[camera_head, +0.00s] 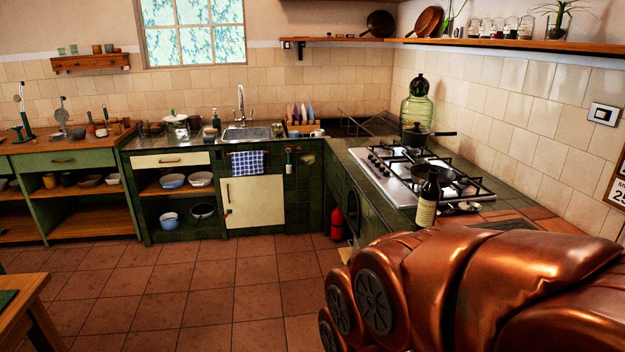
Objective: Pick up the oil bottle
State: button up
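A dark bottle with a pale label (427,200), which looks like the oil bottle, stands upright at the near edge of the right-hand counter, in front of the gas stove. Its base is partly hidden behind my copper-coloured arm, which fills the lower right of the head view. The gripper end of my arm cannot be made out, so its fingers and their state do not show.
The stove (385,163) holds a frying pan (441,174) and a dark lidded pot (416,135). A large green glass jar (417,104) stands behind. A wooden table (22,303) is at the lower left. The tiled floor (180,290) between is clear.

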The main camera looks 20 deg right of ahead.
aim_at(431, 190)
jog(key=z, duration=1.35)
